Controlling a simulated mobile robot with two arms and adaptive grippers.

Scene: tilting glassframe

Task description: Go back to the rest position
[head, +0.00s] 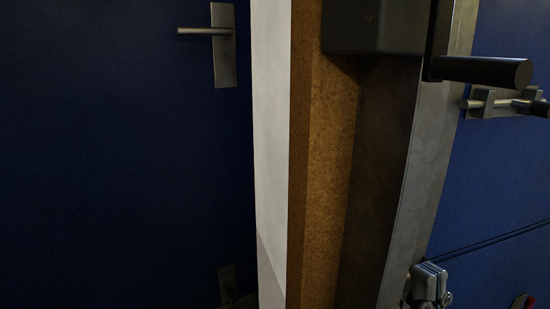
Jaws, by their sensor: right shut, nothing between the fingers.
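My right gripper (430,270) shows at the bottom right, in front of the lower part of a grey frame edge. Its fingers are together, with nothing seen between them. It is small in the view and its lower part is cut off by the picture's edge. My left gripper is not seen. I cannot tell whether the right gripper touches the frame edge.
A tall upright with a tan cork-like face (325,140) stands close in the middle. A thick black handle (485,70) juts right from it. A blue door with a metal lever (205,31) fills the left. A blue panel (500,180) with a metal latch (490,103) is at right.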

